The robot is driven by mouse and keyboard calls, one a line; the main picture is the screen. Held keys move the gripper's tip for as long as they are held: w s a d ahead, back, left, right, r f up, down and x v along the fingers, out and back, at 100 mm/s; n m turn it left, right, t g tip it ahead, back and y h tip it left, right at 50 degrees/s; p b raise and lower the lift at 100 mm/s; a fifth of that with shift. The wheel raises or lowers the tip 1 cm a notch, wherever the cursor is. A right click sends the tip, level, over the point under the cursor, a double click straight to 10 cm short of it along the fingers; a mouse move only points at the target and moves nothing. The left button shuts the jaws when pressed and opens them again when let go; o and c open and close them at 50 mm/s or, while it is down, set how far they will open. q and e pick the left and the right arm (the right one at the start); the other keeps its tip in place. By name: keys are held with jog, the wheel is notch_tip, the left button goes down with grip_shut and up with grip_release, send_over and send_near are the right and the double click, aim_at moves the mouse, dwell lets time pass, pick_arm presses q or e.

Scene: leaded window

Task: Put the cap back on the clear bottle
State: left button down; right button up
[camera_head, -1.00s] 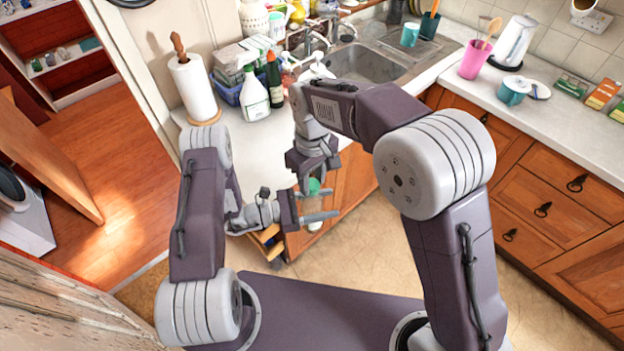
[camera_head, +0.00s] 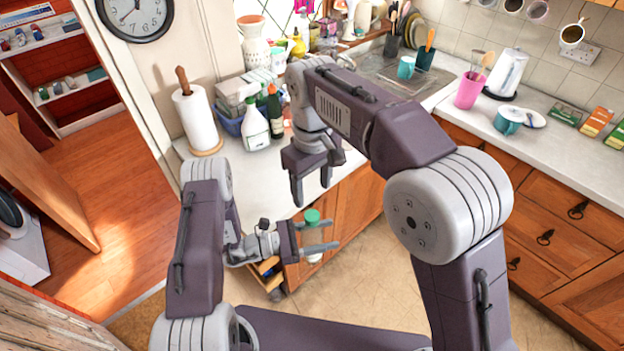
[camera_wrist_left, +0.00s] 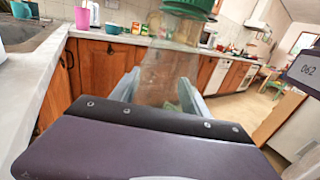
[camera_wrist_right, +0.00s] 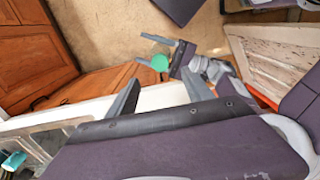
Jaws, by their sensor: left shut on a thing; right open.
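The clear bottle (camera_wrist_left: 170,75) stands upright between the fingers of my left gripper (camera_head: 326,236), which is shut on it. The green cap (camera_head: 312,216) sits at the bottle's top; it also shows at the top edge of the left wrist view (camera_wrist_left: 193,5), where it is partly cut off. My right gripper (camera_head: 312,187) is open and empty, above and apart from the cap. In the right wrist view the green cap (camera_wrist_right: 159,62) lies beyond the open fingers, beside my left gripper's fingers. How firmly the cap is seated cannot be told.
The counter (camera_head: 255,178) carries a paper towel roll (camera_head: 196,118), a spray bottle (camera_head: 254,127) and a dark green bottle (camera_head: 275,108) behind my grippers. The sink (camera_head: 385,75) is at the back. Wooden cabinets (camera_head: 355,205) stand just behind the held bottle. The floor to the right is clear.

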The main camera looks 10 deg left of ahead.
notch_tip(320, 180, up, 3)
jog(key=shift+f, duration=0.2)
dwell(0.4)
jog(key=d+f+m, duration=0.3)
jog(key=d+f, duration=0.2)
jog(key=d, duration=0.3)
jog(key=d+f+m, duration=0.3)
jog(key=d+f, duration=0.2)
jog(key=d, duration=0.3)
jog(key=s+d+f+m+t, duration=0.1)
jog(key=s+d+f+m, duration=0.3)
jog(key=s+d+f, duration=0.3)
jog(key=s+d, duration=0.2)
jog(key=shift+s+d+m, duration=0.2)
jog(key=shift+s+m, duration=0.1)
jog(key=shift+s, duration=0.05)
